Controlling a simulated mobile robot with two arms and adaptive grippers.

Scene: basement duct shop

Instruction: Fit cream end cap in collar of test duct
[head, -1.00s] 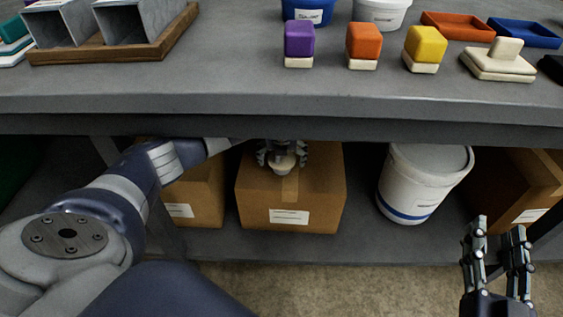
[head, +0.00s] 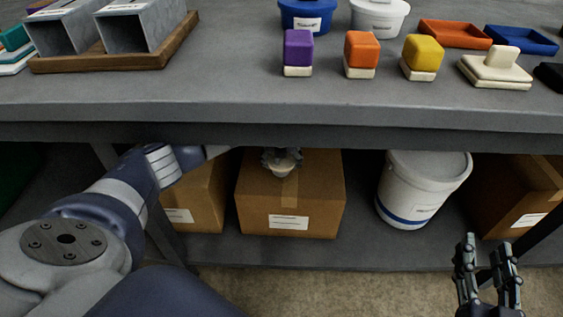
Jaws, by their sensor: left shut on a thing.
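My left gripper (head: 282,162) is under the tabletop, over the brown carton on the lower shelf, its upper part cut off by the table edge. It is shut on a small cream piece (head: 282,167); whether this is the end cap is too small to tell. A cream square piece with a knob (head: 496,68) lies on the table at the right. Grey sheet-metal ducts (head: 122,33) lie in a wooden tray at the back left; no collar can be made out on them. My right gripper (head: 487,272) is open and empty at the lower right, in front of the table.
Purple (head: 298,50), orange (head: 361,52) and yellow (head: 424,55) blocks on cream bases stand on the grey table (head: 215,95). Buckets and shallow orange and blue trays are behind. Under it are cartons (head: 290,200) and a white bucket (head: 420,190). The table's front strip is clear.

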